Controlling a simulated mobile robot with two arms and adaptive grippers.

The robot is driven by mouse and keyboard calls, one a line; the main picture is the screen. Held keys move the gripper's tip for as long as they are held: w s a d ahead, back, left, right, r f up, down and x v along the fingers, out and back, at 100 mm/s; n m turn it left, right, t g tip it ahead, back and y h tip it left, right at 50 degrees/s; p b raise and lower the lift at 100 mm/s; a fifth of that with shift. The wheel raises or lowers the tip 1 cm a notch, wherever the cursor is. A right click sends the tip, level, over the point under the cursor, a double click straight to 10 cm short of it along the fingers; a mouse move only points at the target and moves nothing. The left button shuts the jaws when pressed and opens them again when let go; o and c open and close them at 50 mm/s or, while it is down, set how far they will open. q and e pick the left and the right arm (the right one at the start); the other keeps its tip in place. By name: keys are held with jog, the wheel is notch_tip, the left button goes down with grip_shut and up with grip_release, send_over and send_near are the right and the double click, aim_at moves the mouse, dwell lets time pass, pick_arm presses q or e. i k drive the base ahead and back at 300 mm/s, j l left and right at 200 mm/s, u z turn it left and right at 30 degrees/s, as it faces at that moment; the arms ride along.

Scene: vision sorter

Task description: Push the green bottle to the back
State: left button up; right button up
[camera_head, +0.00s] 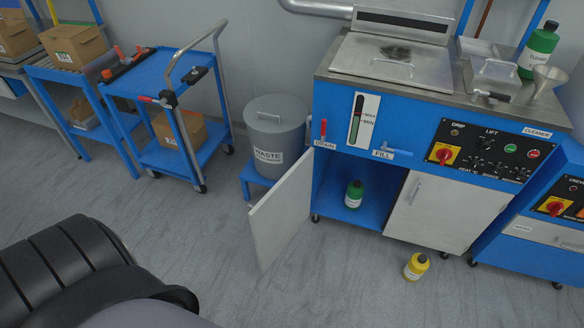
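A green bottle (354,195) with a black cap and white label stands upright inside the open left compartment of the blue machine's lower cabinet (326,196). It stands near the front of the compartment floor, with room behind it. A second, larger green bottle (537,52) labelled CLEANER stands upright on the machine's top at the right. Neither of my grippers is in view, and nothing is seen touching either bottle.
The cabinet's left door (281,212) hangs open towards me. The right door (447,212) is closed. A grey waste bin (274,140) and blue cart (182,148) stand left. The middle floor is clear.

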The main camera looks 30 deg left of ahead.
aim_at(355, 191)
jog(key=j+z, duration=0.15)
jog(key=j, duration=0.4)
jog(key=j+z, duration=0.15)
jog(key=j, duration=0.45)
jog(key=j+z, duration=0.15)
jog(key=j, duration=0.4)
jog(key=j+z, duration=0.15)
jog(key=j, duration=0.4)
jog(key=j+z, duration=0.15)
jog(key=j, duration=0.4)
jog(key=k+j+z, duration=0.1)
jog(key=j, duration=0.45)
jog(key=k+j+z, duration=0.15)
jog(key=j, duration=0.4)
jog(key=i+l, duration=0.15)
jog(key=l, duration=0.3)
jog(key=i+l+u, duration=0.1)
jog(key=l, duration=0.3)
jog(key=i+l, duration=0.15)
jog(key=l, duration=0.3)
jog(key=i+l+u, duration=0.15)
jog(key=l, duration=0.75)
jog(key=i+u, duration=0.05)
